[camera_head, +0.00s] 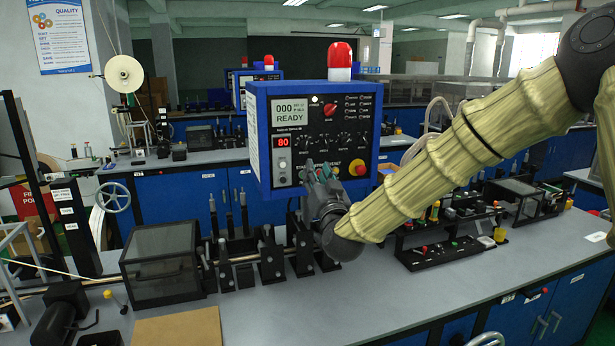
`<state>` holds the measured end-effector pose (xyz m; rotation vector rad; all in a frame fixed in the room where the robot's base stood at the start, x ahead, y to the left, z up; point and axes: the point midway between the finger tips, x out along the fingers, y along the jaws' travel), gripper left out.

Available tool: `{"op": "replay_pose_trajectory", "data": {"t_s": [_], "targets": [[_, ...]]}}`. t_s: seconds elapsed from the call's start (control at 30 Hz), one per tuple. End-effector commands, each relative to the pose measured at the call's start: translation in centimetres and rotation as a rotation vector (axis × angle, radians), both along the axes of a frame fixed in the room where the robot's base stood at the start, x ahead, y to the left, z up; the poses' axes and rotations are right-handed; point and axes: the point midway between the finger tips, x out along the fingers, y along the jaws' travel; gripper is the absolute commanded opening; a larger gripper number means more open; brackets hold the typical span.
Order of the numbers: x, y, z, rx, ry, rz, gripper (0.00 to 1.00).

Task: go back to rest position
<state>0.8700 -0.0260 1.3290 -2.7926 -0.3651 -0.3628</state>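My arm reaches in from the upper right in a yellow-green ribbed cover. My gripper (320,172) is at its end, near the middle of the view, with its fingers pointing up and away towards the lower part of the blue control box (262,128). The box shows "000" and "READY" on its screen, a red "80" display, and a red lamp (340,56) on top. The fingertips overlap the box's lower panel, so I cannot tell whether they touch it. The fingers are small and partly hidden by the gripper body, so their opening is unclear. I see nothing held.
The grey bench (330,308) runs below my arm. A dark clear-sided box (160,265) and a row of black shaft supports (270,258) stand at left. A black rack with small parts (440,250) is at right. A brown board (180,328) lies in front.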

Motion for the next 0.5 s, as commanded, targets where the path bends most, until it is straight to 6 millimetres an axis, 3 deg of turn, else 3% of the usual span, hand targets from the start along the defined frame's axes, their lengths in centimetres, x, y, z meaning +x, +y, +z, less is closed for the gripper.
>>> {"op": "replay_pose_trajectory", "data": {"t_s": [0.33, 0.5], "targets": [[-1.1, -0.7, -9.8, -0.052, 0.17, 0.018, 0.32], [-3.2, -1.7, -18.5, -0.096, 0.328, 0.031, 0.32]]}}
